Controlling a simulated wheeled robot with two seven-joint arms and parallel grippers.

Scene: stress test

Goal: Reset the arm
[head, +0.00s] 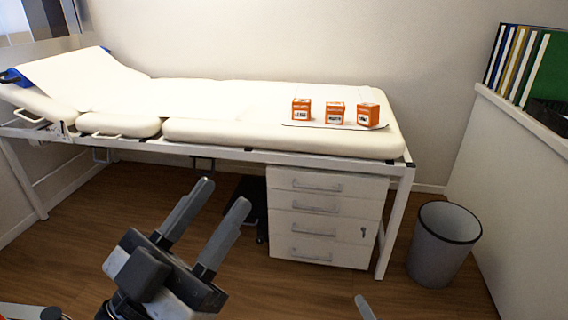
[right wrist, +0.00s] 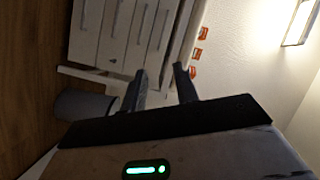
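My left gripper (head: 224,192) is in the lower middle of the head view, in front of the bed and above the floor. Its two fingers are apart with nothing between them. Of my right gripper, only one fingertip (head: 365,308) shows at the bottom edge of the head view. In the right wrist view the right gripper (right wrist: 160,70) has its fingers apart and empty, with the drawer cabinet behind them.
An examination bed (head: 210,128) carries three orange boxes, left (head: 301,109), middle (head: 334,113) and right (head: 368,115). A white drawer cabinet (head: 325,205) stands beneath. A grey bin (head: 443,245) stands right, near a low wall (head: 510,190) with binders (head: 518,65). Wooden floor lies in front.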

